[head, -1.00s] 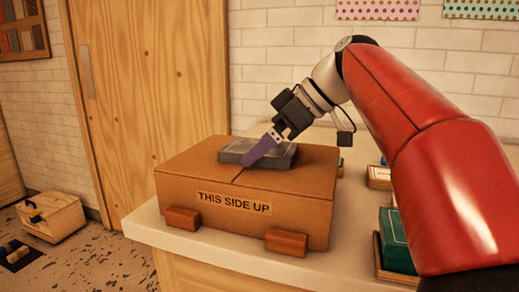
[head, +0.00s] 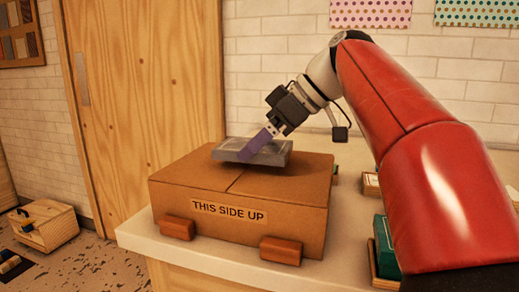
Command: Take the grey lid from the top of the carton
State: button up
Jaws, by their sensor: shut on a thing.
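The grey lid (head: 225,152) is a flat grey rectangular piece, slightly tilted, just above the top of the carton. The brown carton (head: 285,188) sits on the pale counter, with a "THIS SIDE UP" label on its front. My gripper (head: 255,146), with purple fingers, comes down from the upper right and is shut on the lid. A shadow lies on the carton top under the lid, so the two look apart. The far side of the lid and one fingertip are hidden.
Two reddish-brown blocks (head: 177,227) (head: 281,250) stand against the carton's front. Green and cream boxes (head: 386,246) sit to the right, beneath my arm. The counter (head: 225,262) has a bare strip in front. A wooden box (head: 43,228) stands on the floor at left.

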notch_tip(320, 180, up, 7)
jog(key=shift+w+r, duration=0.1)
jog(key=shift+w, duration=0.05)
jog(key=shift+r, duration=0.35)
